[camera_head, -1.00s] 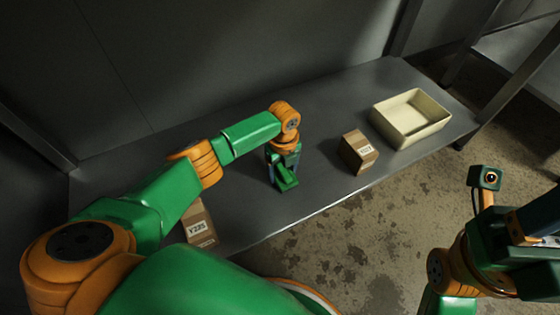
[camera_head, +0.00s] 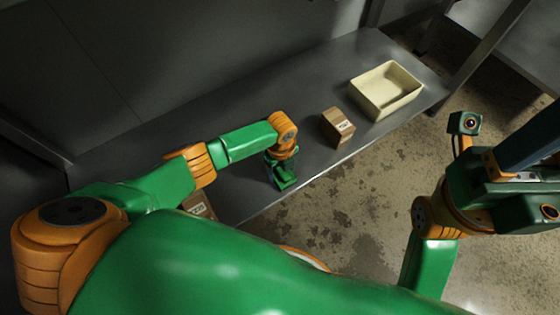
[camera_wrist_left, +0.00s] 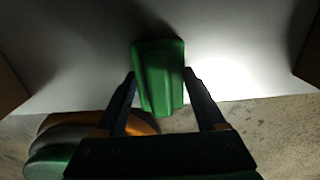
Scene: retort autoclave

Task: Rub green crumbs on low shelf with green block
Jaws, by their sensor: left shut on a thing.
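My left gripper (camera_wrist_left: 160,76) is shut on the green block (camera_wrist_left: 158,62) in the left wrist view, with a dark finger on each side of it. In the head view my left gripper (camera_head: 281,164) points down at the grey low shelf (camera_head: 245,105), close to its front edge. The block (camera_head: 286,183) shows there as a small green piece at the gripper's lower end. I cannot tell whether it touches the shelf. I make out no green crumbs in either view. My right gripper (camera_head: 520,178) is at the right, away from the shelf; its fingers do not show clearly.
A brown box (camera_head: 337,126) stands on the shelf right of my left gripper, with a cream tray (camera_head: 388,92) beyond it. Another brown box (camera_head: 199,207) is partly hidden by my left arm. Shelf posts (camera_head: 490,45) rise at the right.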

